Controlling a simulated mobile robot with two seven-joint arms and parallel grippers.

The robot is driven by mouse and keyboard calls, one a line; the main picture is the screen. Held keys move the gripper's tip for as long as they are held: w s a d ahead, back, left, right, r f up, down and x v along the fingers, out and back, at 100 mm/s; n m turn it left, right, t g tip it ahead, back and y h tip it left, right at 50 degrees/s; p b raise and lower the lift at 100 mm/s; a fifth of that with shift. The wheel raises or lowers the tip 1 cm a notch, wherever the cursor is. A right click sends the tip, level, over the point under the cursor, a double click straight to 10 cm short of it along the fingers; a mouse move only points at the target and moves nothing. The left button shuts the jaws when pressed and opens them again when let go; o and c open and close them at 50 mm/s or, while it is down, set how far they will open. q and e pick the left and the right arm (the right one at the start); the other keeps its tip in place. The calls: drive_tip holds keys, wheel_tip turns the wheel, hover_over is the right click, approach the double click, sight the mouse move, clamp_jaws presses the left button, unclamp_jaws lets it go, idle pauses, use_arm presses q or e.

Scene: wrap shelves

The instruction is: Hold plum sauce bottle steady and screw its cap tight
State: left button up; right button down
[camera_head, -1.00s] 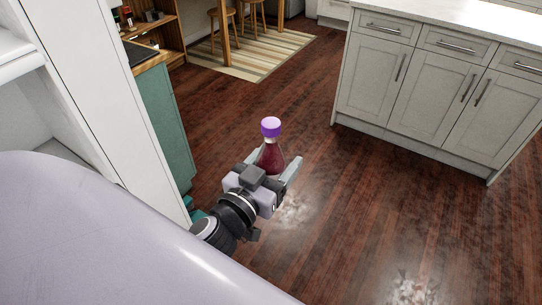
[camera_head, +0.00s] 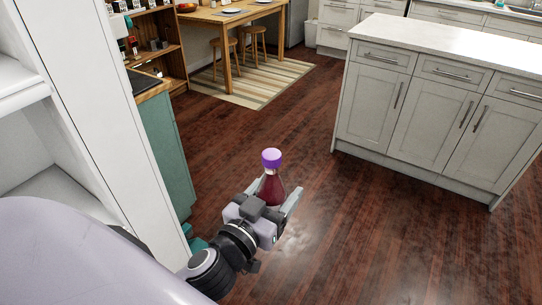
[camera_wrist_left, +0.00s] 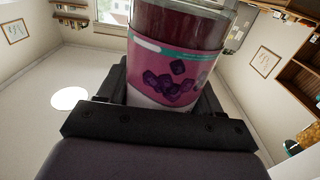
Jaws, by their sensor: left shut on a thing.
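The plum sauce bottle (camera_head: 271,189) holds dark red sauce and stands upright in my left gripper (camera_head: 277,197) in the head view. Its purple cap (camera_head: 271,158) sits on top of the neck; I cannot tell how tight it is. My left gripper is shut on the bottle's body, in the air over the floor. In the left wrist view the bottle (camera_wrist_left: 178,68) fills the top middle, with its pink plum label facing the camera. The cap is out of that view. My right gripper is not in view.
A grey kitchen island (camera_head: 430,120) with a white top stands at the right. A white shelf unit (camera_head: 90,90) and a teal cabinet (camera_head: 165,145) stand close at the left. A wooden table (camera_head: 225,18) on a striped rug is at the back. The floor between is clear.

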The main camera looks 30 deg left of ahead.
use_arm(q)
drive_tip(key=o, duration=0.8)
drive_tip(key=c, duration=0.8)
drive_tip(key=d+m+g+h, duration=0.1)
drive_tip(key=d+m+h, duration=0.1)
drive_tip(key=d+h, duration=0.2)
drive_tip(key=s+d+m+g+h, duration=0.1)
drive_tip(key=d+m+h, duration=0.2)
drive_tip(key=d, duration=0.3)
drive_tip(key=s+d+r+m+g+h, duration=0.1)
drive_tip(key=d+m+g+h, duration=0.1)
drive_tip(key=d, duration=0.4)
drive_tip(key=shift+m+h, duration=0.5)
drive_tip(key=shift+h, duration=0.8)
